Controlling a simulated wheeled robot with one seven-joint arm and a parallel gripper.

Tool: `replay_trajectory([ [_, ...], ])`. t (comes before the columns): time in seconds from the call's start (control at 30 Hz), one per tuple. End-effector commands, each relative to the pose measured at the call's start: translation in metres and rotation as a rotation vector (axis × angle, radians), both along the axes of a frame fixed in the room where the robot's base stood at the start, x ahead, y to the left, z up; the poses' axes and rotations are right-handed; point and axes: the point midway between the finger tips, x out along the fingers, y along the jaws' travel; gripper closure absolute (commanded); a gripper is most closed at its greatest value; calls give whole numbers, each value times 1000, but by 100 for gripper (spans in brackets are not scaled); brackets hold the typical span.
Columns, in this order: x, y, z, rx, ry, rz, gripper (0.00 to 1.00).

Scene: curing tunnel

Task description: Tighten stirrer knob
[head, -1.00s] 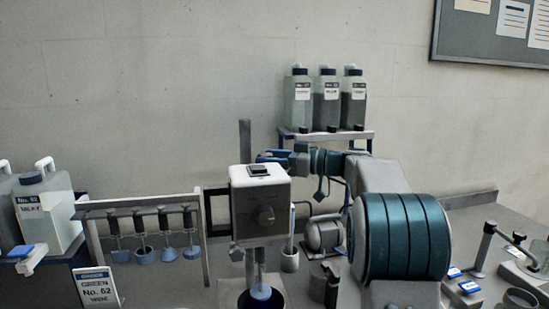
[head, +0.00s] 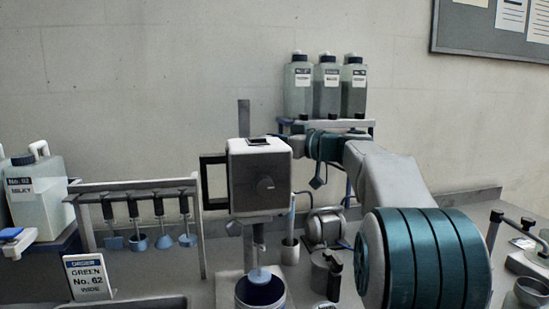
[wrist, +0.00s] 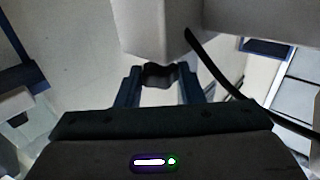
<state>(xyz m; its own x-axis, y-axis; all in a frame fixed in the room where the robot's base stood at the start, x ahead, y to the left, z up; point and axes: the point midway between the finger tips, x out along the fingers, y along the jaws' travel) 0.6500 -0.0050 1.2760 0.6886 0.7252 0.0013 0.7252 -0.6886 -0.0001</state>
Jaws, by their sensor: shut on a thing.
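The knob sits close to the underside of a pale block (wrist: 158,30). In the head view my arm reaches in from the right, and the fingers and this knob are hidden behind the stirrer head.
A rack (head: 130,187) with several hanging stirring tools stands left. Three bottles (head: 326,88) stand on a shelf behind my arm. An order sign (head: 88,277) stands at front left. A small motor-like machine (head: 325,227) is right of the stirrer. A black cable (wrist: 215,72) crosses near my fingers.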

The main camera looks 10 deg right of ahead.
Motion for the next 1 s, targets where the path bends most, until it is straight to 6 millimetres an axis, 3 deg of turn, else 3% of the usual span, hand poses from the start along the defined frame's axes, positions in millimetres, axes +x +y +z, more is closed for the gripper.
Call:
replay_trajectory([
  [0.03,-2,2,-7,-1,-7,-26,88],
  [0.6,-4,7,-2,1,-5,-341,88],
  [1.0,-4,7,1,1,-2,-444,88],
])
